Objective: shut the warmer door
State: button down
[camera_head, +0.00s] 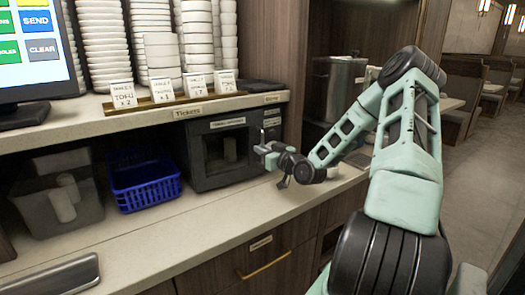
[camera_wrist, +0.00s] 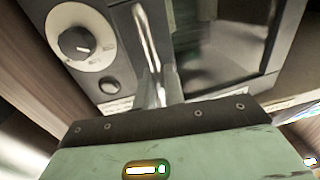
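The warmer is a dark box under the counter shelf, and its door (camera_head: 226,152) has a dark window. The door looks flush or nearly flush with the front; a small gap cannot be ruled out. In the wrist view the door's window (camera_wrist: 222,45) is at the right, and an upright silver handle (camera_wrist: 147,38) is in the middle. My gripper (camera_head: 266,150) is at the right side of the warmer's front. In the wrist view its fingers (camera_wrist: 156,92) look close together at the handle's near end. Whether they touch the handle cannot be told.
A control panel with a round knob (camera_wrist: 75,43) is beside the door. A blue basket (camera_head: 143,182) and a clear bin (camera_head: 58,192) stand left of the warmer. Stacked bowls (camera_head: 160,55) and ticket cards are on the shelf above.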

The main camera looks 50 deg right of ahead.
jog(key=shift+w+d+f+b, duration=0.1)
jog(key=shift+w+d+b, duration=0.15)
jog(key=shift+w, duration=0.3)
jog(key=shift+w+d+b, duration=0.15)
jog(key=shift+w+d, duration=0.1)
jog(key=shift+w, duration=0.35)
jog(key=c, duration=1.6)
grip_release()
jog(key=shift+d, duration=0.1)
jog(key=shift+c, duration=0.2)
jog(key=s+a+b, duration=0.2)
jog(key=s, duration=1.5)
jog(key=shift+a, duration=0.2)
jog(key=shift+s, duration=0.1)
